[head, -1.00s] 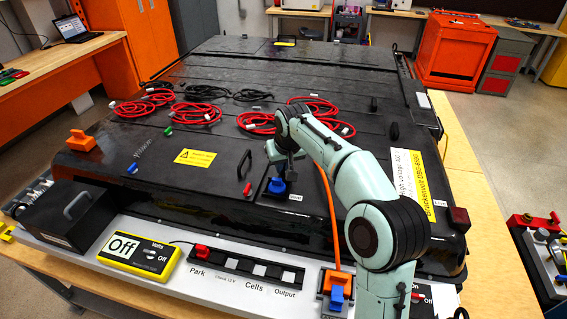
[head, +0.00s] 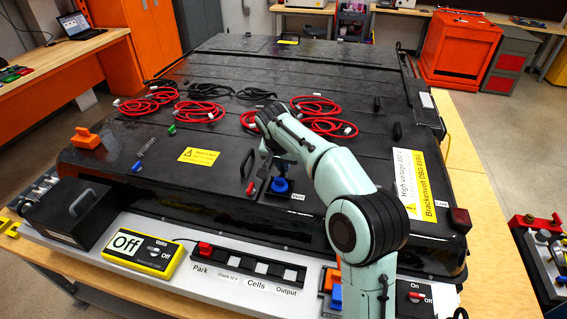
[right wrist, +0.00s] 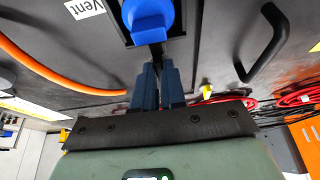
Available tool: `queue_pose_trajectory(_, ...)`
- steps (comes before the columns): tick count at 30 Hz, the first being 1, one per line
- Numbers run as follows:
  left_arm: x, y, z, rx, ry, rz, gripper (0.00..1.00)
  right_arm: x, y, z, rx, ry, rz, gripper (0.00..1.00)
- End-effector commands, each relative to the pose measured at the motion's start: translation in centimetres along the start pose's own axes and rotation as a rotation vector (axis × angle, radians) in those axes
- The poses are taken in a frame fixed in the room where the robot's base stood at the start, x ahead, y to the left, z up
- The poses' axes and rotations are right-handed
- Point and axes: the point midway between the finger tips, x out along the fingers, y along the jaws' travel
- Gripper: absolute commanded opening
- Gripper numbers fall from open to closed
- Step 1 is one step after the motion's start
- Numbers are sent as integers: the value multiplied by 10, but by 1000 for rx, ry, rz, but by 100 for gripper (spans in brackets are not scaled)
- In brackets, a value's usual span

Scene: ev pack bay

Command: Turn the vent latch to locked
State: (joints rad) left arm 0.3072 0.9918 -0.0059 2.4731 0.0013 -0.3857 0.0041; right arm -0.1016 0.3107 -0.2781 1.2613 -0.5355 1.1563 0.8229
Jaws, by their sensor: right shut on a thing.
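The vent latch has a round blue knob (head: 279,186) on the black pack lid, beside a small white label (head: 298,196). In the right wrist view the blue knob (right wrist: 148,16) sits in a dark recess, with the "Vent" label (right wrist: 85,8) to its left. My right gripper (head: 265,176) is low over the lid, just left of the knob. In the right wrist view its fingertips (right wrist: 157,72) are nearly together on a dark, narrow arm of the latch, which they partly hide. My left gripper is not in view.
A black handle (head: 247,163) stands left of the latch. Red cable coils (head: 200,112) lie farther back on the lid. An orange cable (right wrist: 50,75) runs near the latch. A yellow meter (head: 142,250) reading "Off" and a switch strip (head: 248,266) line the front ledge.

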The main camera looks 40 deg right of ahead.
Motion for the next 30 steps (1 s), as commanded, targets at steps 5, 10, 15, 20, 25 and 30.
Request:
queue_pose_trajectory(5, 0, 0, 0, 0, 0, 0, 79, 0, 0, 0, 6, -1, 1, 0)
queue_pose_trajectory(10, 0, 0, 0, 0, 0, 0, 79, 0, 0, 0, 6, -1, 1, 0)
queue_pose_trajectory(15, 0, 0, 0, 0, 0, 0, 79, 0, 0, 0, 5, -1, 0, 36)
queue_pose_trajectory(20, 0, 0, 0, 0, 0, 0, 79, 0, 0, 0, 4, -1, 0, 36)
queue_pose_trajectory(25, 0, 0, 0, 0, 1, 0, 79, -7, 0, 0, 3, 0, -1, 36)
queue_pose_trajectory(30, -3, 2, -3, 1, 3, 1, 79, -36, -1, -1, 3, 2, -5, 36)
